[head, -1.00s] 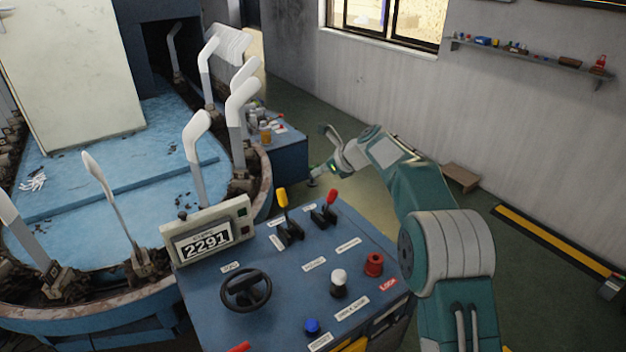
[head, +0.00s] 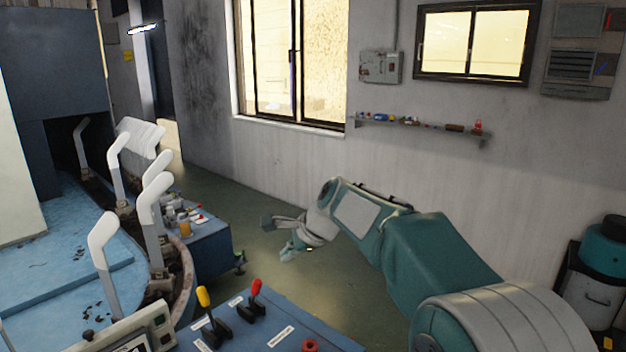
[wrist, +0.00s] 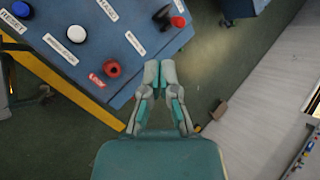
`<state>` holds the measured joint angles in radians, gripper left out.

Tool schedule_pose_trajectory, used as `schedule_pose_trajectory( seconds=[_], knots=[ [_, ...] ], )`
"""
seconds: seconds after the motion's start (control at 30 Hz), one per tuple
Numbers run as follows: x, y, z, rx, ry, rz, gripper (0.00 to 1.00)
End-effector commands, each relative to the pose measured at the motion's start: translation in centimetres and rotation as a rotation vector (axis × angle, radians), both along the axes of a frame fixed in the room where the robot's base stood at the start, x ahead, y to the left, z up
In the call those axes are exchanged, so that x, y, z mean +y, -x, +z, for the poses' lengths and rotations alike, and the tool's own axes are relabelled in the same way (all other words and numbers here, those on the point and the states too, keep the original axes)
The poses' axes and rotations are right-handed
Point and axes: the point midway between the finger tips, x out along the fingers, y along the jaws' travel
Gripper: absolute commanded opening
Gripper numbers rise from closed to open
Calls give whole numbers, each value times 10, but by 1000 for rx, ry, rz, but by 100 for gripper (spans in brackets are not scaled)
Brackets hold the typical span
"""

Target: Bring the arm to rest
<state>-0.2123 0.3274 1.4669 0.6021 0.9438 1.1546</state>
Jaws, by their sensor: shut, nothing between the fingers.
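My arm reaches forward from the lower right in the head view, bent and held over open floor. My gripper (head: 278,238) is at its end, to the right of the small blue side table and apart from it. In the wrist view my gripper (wrist: 159,68) shows with its two grey and teal fingers together at the tips and nothing between them. The tips are beside the right edge of the blue control panel (wrist: 140,85) in that view. Whether they are above or below its height I cannot tell.
The control panel (head: 265,345) carries a yellow lever (head: 204,300) and a red lever (head: 257,290). The blue side table (head: 205,240) holds small items. White foot forms (head: 103,245) stand along the machine's rim. A wall shelf (head: 420,126) runs behind the arm. Floor between is clear.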

Motion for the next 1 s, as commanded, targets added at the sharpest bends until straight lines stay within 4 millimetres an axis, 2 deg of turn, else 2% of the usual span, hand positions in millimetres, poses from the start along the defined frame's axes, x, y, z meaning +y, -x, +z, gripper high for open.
schedule_pose_trajectory(
  seconds=[0.03, 0.2, 0.47, 0.77, 1.0],
  knots=[
    [-12, 13, 8, -34, 35, 28, 0],
    [-48, 56, 21, -140, 170, 145, 0],
    [-100, 128, 28, -273, 383, 334, 0],
    [-152, 214, 14, -385, 632, 570, 0],
    [-186, 281, -12, -441, 828, 773, 0]
  ],
)
